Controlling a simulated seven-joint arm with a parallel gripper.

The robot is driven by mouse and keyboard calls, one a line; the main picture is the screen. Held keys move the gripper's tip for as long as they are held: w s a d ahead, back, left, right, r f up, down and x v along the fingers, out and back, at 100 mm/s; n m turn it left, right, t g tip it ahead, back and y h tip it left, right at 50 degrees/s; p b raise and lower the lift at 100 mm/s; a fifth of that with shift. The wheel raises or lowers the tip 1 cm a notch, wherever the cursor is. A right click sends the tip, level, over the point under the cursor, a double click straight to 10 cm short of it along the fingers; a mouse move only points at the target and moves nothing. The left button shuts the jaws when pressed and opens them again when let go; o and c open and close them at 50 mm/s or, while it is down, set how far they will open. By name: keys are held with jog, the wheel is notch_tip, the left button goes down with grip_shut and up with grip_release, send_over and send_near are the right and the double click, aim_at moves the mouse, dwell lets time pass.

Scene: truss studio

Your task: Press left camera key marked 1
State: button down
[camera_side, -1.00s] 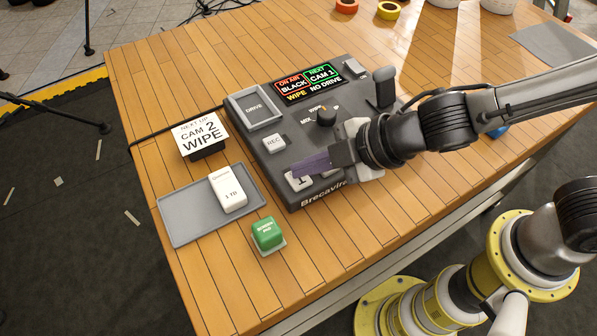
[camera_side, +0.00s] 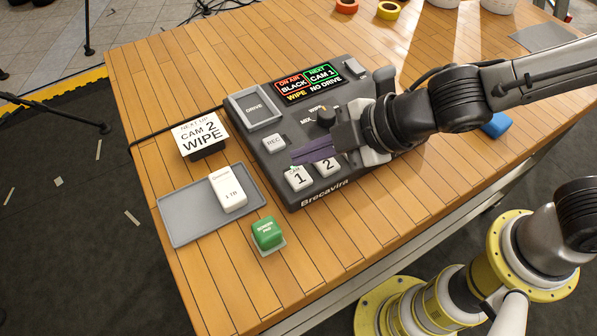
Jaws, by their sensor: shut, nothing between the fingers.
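The white key marked 1 (camera_side: 298,179) is at the front left of the dark switcher console (camera_side: 285,190), with a small green light at its upper edge. The white key marked 2 (camera_side: 327,166) is just right of it. My gripper (camera_side: 293,160) is shut and empty. Its purple fingers point left, just behind and above the two keys, and it appears clear of key 1. The console screen (camera_side: 308,84) reads ON AIR BLACK, NEXT CAM 1, WIPE, NO DRIVE.
A REC key (camera_side: 274,143), a knob (camera_side: 326,116) and an empty DRIVE tray (camera_side: 254,107) are on the console. A CAM 2 WIPE card (camera_side: 201,136), grey tray (camera_side: 176,222) with white drive (camera_side: 228,193) and green block (camera_side: 268,233) are left. A blue item (camera_side: 497,125) lies right.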

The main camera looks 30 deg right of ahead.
aim_at(307, 177)
jog(key=shift+r, duration=1.65)
